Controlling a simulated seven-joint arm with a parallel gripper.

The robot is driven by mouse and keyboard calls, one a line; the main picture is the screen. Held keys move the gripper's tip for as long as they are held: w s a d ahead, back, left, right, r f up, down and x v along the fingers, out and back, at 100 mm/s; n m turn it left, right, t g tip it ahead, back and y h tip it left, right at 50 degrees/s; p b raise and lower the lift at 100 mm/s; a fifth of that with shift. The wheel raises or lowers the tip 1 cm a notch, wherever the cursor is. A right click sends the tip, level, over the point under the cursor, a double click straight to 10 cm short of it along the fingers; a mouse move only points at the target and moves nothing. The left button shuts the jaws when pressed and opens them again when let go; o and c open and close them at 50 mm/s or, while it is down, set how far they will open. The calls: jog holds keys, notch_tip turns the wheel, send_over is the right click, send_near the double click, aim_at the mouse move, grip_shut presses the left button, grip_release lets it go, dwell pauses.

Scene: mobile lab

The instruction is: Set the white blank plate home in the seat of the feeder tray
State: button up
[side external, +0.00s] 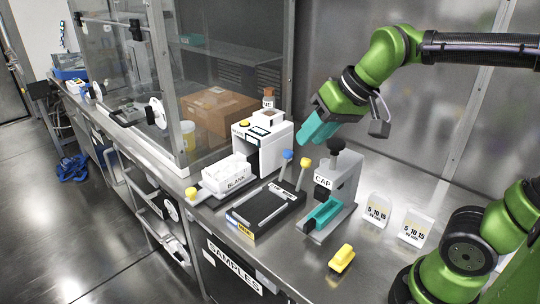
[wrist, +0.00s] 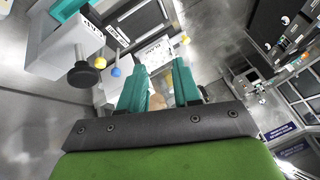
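The white blank plate (side external: 228,168) appears as a white block at the back left of the bench, above a "BLANK" label. In the wrist view, a white labelled surface (wrist: 155,58) shows beyond my fingers, partly hidden by them. A dark tray with pale rails (side external: 272,210) lies in front of it; I cannot tell for sure whether this is the feeder tray, and no seat is clearly visible. My gripper (side external: 318,128) is high above the bench, behind the capping press. Its teal fingers (wrist: 160,88) are apart with nothing held between them.
The grey "CAP" press (side external: 343,182) with a black knob stands right of the dark tray. Blue (side external: 287,155) and yellow (side external: 306,162) knobs rise between them. A white machine (side external: 262,143) stands behind.

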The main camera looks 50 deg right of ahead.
jog(key=s+f, duration=0.4)
jog(key=s, duration=0.2)
jog(key=shift+s+m+t, duration=0.4)
jog(key=shift+d, duration=0.1)
